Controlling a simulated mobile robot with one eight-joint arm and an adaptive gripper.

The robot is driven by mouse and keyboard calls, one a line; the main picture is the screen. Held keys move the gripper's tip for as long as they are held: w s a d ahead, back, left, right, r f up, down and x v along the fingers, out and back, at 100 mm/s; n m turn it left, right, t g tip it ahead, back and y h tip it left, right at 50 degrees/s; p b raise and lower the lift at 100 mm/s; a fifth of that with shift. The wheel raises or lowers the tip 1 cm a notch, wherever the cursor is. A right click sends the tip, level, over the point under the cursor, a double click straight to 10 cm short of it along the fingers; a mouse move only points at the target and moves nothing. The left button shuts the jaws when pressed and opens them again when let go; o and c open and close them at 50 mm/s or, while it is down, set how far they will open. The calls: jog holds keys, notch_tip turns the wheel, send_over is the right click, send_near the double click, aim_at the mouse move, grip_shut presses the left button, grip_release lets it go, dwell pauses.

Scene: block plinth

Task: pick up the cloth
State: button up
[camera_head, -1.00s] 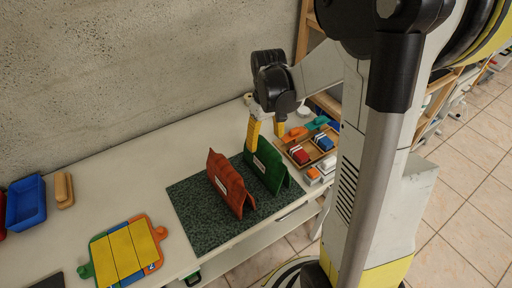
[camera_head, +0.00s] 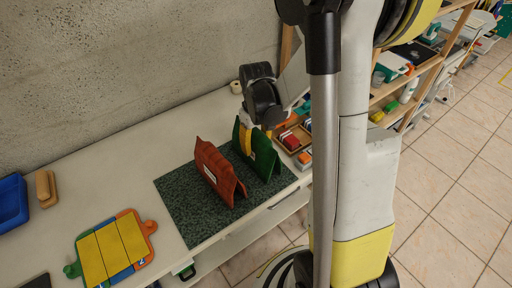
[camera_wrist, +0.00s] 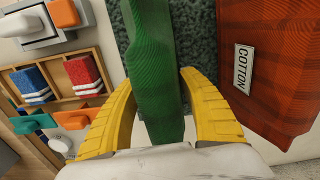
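A green tent-shaped folded cloth (camera_head: 265,158) stands on the dark speckled mat (camera_head: 185,207). A red-brown one (camera_head: 214,172) stands beside it on the left. In the wrist view the red-brown cloth (camera_wrist: 280,65) bears a label reading COTTON. My gripper (camera_wrist: 157,82) has its yellow fingers open on either side of the green cloth's ridge (camera_wrist: 155,50), very near its faces. Whether the fingertips touch it cannot be told. In the head view my gripper (camera_head: 248,138) is low at the green cloth, and its far finger is hidden.
A wooden tray (camera_head: 290,139) with red and blue folded pieces lies right of the green cloth. A board with yellow panels (camera_head: 113,248), a blue bin (camera_head: 10,203) and a tan block (camera_head: 46,188) lie at left. The concrete wall (camera_head: 130,65) is behind.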

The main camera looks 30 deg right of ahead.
jog(key=c, duration=0.6)
jog(key=shift+r, duration=0.1)
